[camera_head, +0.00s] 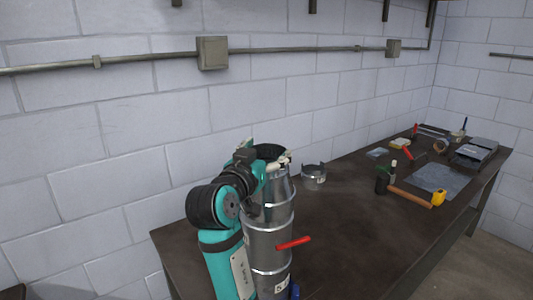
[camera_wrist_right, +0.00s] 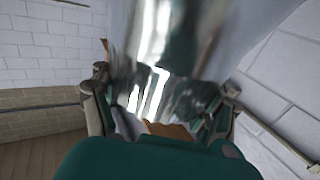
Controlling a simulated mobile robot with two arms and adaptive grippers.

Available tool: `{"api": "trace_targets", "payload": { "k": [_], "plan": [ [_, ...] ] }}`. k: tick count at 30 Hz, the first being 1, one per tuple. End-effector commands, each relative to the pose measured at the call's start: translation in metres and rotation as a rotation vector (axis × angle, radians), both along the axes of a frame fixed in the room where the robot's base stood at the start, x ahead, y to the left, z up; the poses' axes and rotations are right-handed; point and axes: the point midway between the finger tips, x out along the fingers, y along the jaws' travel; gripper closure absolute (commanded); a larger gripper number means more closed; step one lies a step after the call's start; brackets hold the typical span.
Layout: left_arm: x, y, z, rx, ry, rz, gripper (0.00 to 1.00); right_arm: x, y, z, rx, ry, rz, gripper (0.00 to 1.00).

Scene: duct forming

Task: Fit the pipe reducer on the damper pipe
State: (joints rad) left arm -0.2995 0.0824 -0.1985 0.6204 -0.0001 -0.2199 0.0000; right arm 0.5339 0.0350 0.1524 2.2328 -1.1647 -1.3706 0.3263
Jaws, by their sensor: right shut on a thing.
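The damper pipe (camera_head: 266,252), a tall shiny metal duct with a red handle (camera_head: 293,243), stands upright at the near left end of the workbench. The pipe reducer (camera_head: 281,188), a metal piece with a dark open top, is at the pipe's upper end, in line with it. My right gripper (camera_head: 268,156) is shut on the reducer, with fingers on either side near its top. In the right wrist view the shiny metal (camera_wrist_right: 170,60) fills the space between the fingers. My arm hides the left side of the joint, so I cannot tell whether the reducer is fully seated.
A metal ring (camera_head: 314,178) lies on the workbench (camera_head: 345,240) right of the pipe. The block wall is close behind. The bench's front middle is clear.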

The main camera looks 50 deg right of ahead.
Motion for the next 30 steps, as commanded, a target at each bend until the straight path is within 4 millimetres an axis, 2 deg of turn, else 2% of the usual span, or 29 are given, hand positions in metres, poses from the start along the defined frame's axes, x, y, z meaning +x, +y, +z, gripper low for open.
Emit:
{"api": "trace_targets", "payload": {
  "k": [4, 5, 10, 20, 30],
  "plan": [
    [0.0, 0.0, 0.0, 0.0, 0.001, 0.0, 0.6, 0.0, 0.0, 0.0, -0.001, -0.001, 0.0, 0.83],
    [0.0, 0.0, 0.0, 0.0, 0.001, 0.0, 0.6, 0.0, 0.0, 0.0, -0.001, -0.001, 0.0, 0.22],
    [0.0, -0.001, 0.0, -0.001, 0.001, 0.0, 0.6, 0.0, 0.0, 0.0, -0.001, 0.0, 0.0, 0.0],
    [-0.002, -0.003, 0.0, -0.003, 0.003, 0.0, 0.6, -0.001, 0.005, -0.001, 0.002, 0.001, 0.002, 0.0],
    [-0.001, -0.002, 0.0, -0.003, 0.002, 0.0, 0.6, -0.016, 0.055, -0.001, 0.003, 0.001, 0.004, 0.0]
  ]
}}
